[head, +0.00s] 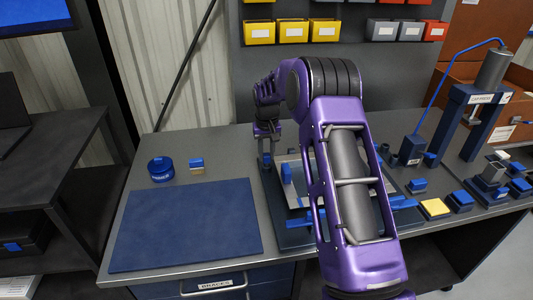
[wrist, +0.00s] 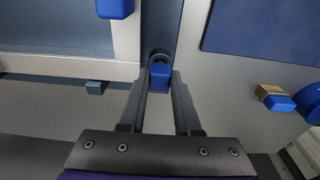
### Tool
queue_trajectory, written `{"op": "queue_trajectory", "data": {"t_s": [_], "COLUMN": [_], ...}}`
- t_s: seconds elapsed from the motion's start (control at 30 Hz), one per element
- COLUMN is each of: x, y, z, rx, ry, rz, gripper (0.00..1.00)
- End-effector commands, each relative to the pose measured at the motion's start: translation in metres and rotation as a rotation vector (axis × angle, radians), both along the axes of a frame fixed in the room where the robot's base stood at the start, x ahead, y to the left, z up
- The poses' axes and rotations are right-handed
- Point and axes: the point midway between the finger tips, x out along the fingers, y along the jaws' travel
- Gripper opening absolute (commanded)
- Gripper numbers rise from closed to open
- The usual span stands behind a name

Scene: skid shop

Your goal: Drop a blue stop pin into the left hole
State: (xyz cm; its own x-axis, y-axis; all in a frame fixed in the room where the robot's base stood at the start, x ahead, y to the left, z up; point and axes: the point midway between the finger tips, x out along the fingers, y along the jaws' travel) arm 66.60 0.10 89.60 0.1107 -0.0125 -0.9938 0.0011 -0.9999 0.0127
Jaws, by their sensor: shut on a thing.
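My gripper (wrist: 160,80) is shut on a blue stop pin (wrist: 160,74), whose blue end shows between the fingertips in the wrist view. A dark round ring (wrist: 158,53), which looks like the rim of a hole, curves just beyond the pin. I cannot tell whether the pin is above the hole or partly in it. In the head view my gripper (head: 266,150) points down at the left back corner of the fixture (head: 270,190), with the pin low between its fingers. A blue upright block (head: 287,173) stands to the right of it on the fixture. The right part is hidden behind my arm.
A dark blue mat (head: 185,230) lies on the bench's left. A round blue container (head: 160,169) and a small blue-and-tan block (head: 196,165) sit behind it. A press (head: 475,115), a yellow pad (head: 435,208) and several blue blocks stand right. Yellow bins (head: 293,31) hang behind.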

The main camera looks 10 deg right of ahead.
Motion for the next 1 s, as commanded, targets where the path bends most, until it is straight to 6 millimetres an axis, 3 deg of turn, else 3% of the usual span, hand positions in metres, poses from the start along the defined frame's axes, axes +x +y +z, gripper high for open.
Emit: {"op": "queue_trajectory", "data": {"t_s": [0.83, 0.87, 1.0], "x": [0.0002, 0.0002, 0.0002], "y": [0.0000, 0.0001, 0.0000], "z": [-0.0043, -0.0043, -0.0042], "rx": [0.000, 0.000, 0.000], "ry": [0.000, 0.000, 0.000], "rz": [0.000, 0.000, 0.000], "gripper": [0.00, 0.33, 0.58]}}
